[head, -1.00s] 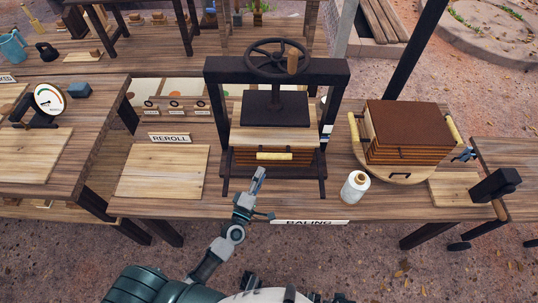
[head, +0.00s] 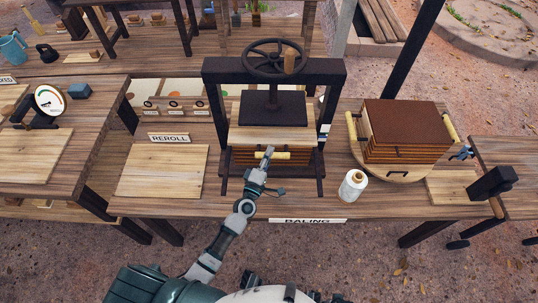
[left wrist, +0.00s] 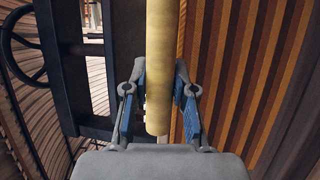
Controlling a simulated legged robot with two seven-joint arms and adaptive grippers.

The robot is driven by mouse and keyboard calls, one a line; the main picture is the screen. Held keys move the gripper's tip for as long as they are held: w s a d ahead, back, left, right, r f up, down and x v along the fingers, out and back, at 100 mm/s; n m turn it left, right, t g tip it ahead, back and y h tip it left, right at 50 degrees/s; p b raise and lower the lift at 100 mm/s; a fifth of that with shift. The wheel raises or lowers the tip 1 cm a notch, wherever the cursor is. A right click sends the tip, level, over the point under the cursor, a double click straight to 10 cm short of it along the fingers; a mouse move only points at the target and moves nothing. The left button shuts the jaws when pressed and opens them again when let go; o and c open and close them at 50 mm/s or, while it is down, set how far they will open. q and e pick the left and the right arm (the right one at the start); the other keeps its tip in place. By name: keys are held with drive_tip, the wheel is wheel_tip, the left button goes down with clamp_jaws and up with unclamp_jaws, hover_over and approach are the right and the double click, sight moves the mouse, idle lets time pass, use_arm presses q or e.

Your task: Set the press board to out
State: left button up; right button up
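The press (head: 331,135) is a dark frame with a handwheel (head: 275,59) on top. Under its dark plate, a pale wooden board (head: 250,136) lies above a layered orange-brown stack (head: 243,157). A pale yellow bar handle (head: 282,156) lies across the front, just below the board's edge. My left gripper (head: 268,153) is at the handle's left part, pointing at the press. In the left wrist view, its fingers (left wrist: 160,95) stand either side of the handle (left wrist: 160,60); gaps show beside the blue pads, so it looks open. My right gripper is out of view.
A white spool (head: 353,186) stands on the table right of the press. Beyond it, a brown-topped layered stack (head: 405,121) sits on a round board with yellow handles. A bare wooden board (head: 161,172) lies left of the press.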

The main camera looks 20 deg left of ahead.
use_arm(q)
drive_tip(key=shift+d+f, duration=0.15)
drive_tip(key=shift+d, duration=0.2)
clamp_jaws()
drive_tip(key=shift+s, duration=0.3)
drive_tip(key=s+d+p, duration=0.1)
drive_tip(key=s+d, duration=0.1)
drive_tip(key=s, duration=0.7)
drive_tip(key=s+d+p, duration=0.1)
drive_tip(key=s+d, duration=0.2)
drive_tip(key=s, duration=0.6)
drive_tip(key=shift+f, duration=0.25)
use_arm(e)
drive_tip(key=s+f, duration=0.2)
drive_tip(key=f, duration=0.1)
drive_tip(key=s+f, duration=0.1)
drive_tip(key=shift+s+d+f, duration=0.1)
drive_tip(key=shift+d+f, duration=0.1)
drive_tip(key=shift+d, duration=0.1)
use_arm(q)
drive_tip(key=shift+d, duration=0.15)
drive_tip(key=o, duration=1)
unclamp_jaws()
drive_tip(key=shift+s, duration=0.1)
drive_tip(key=shift+c, duration=0.2)
drive_tip(key=shift+d+r, duration=0.25)
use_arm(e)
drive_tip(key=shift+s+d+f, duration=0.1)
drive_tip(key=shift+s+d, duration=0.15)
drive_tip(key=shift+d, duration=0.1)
